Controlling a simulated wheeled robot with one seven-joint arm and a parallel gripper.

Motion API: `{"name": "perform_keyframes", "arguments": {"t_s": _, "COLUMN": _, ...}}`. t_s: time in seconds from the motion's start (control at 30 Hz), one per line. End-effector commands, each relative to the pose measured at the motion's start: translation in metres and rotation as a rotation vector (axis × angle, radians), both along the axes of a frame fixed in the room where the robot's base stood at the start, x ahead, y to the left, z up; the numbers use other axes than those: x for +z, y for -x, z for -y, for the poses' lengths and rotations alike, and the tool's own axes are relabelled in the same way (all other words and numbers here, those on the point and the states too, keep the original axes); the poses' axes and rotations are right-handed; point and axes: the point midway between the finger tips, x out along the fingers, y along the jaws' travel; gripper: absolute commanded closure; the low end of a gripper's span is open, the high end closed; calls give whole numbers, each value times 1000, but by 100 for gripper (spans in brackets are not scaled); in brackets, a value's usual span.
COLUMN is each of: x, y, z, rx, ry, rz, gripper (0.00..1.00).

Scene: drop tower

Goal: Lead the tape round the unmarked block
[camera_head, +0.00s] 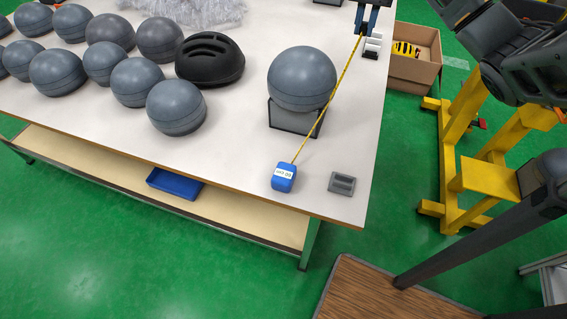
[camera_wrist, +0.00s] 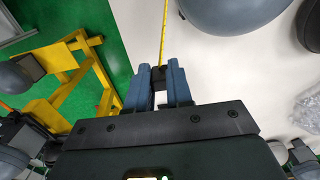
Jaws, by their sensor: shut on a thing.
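A blue tape case with a white label (camera_head: 284,177) stands near the table's front edge. Its yellow tape (camera_head: 322,103) runs out straight and taut, up and to the right, passing the right side of a large grey ball (camera_head: 302,78) on a grey stand (camera_head: 290,117). My gripper (camera_head: 366,22) is shut on the tape's far end near the table's right edge. In the wrist view the yellow tape (camera_wrist: 164,30) leads away from between the blue fingers (camera_wrist: 160,76). A grey slotted block (camera_head: 342,184) lies right of the case. I cannot tell which block is the unmarked one.
Small white and dark pieces (camera_head: 372,45) stand just below my gripper. Several grey balls (camera_head: 176,107) and a black helmet-like shell (camera_head: 209,59) fill the left. A cardboard box (camera_head: 414,58) and yellow frame (camera_head: 487,178) stand off the right edge. The front right tabletop is mostly bare.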

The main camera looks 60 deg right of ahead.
Motion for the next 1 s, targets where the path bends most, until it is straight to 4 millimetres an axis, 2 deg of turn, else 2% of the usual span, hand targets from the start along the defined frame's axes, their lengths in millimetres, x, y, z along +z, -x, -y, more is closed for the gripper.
{"name": "perform_keyframes", "arguments": {"t_s": 0.6, "x": 85, "y": 0, "z": 1, "rx": 0, "ry": 4, "rz": -1, "gripper": 94}}
{"name": "perform_keyframes", "arguments": {"t_s": 0.77, "x": 97, "y": 0, "z": 0, "rx": 0, "ry": 2, "rz": -1, "gripper": 94}}
{"name": "perform_keyframes", "arguments": {"t_s": 1.0, "x": 98, "y": 0, "z": 0, "rx": 0, "ry": 0, "rz": 0, "gripper": 94}}
